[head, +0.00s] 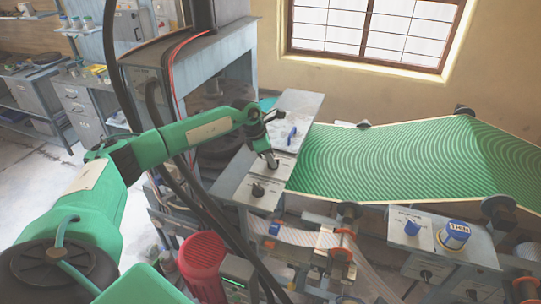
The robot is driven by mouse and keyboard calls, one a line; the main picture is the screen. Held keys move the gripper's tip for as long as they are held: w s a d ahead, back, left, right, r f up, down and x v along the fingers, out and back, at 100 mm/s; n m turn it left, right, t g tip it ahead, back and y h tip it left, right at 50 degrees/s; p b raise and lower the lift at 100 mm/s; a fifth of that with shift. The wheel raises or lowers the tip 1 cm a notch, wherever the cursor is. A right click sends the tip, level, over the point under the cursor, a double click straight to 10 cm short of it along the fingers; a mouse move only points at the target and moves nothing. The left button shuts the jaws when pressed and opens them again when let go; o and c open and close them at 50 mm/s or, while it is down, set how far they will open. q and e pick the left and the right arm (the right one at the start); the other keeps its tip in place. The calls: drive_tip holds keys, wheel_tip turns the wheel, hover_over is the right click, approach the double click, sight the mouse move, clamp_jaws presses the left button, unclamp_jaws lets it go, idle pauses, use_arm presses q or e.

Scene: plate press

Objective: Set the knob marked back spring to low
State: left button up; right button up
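My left gripper (271,161), on the green arm from the left, points down over the sloping grey control panel (307,104). Its fingertips are small and dark, and I cannot see whether they are apart or whether they touch a knob. A blue knob (292,134) stands on the panel just up and right of the gripper. A black knob (258,189) sits below it on the nearer part of the panel. The small labels are too fine to read, so I cannot tell which knob is marked back spring, and the gripper may hide one. My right gripper is out of view.
A green patterned belt or sheet (400,165) runs right from the panel. A grey box (440,245) at lower right carries another blue knob (412,226) and a blue labelled tin (455,234). A red motor-like part (202,255) and dark hoses lie below my arm.

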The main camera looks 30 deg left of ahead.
use_arm(q)
clamp_jaws()
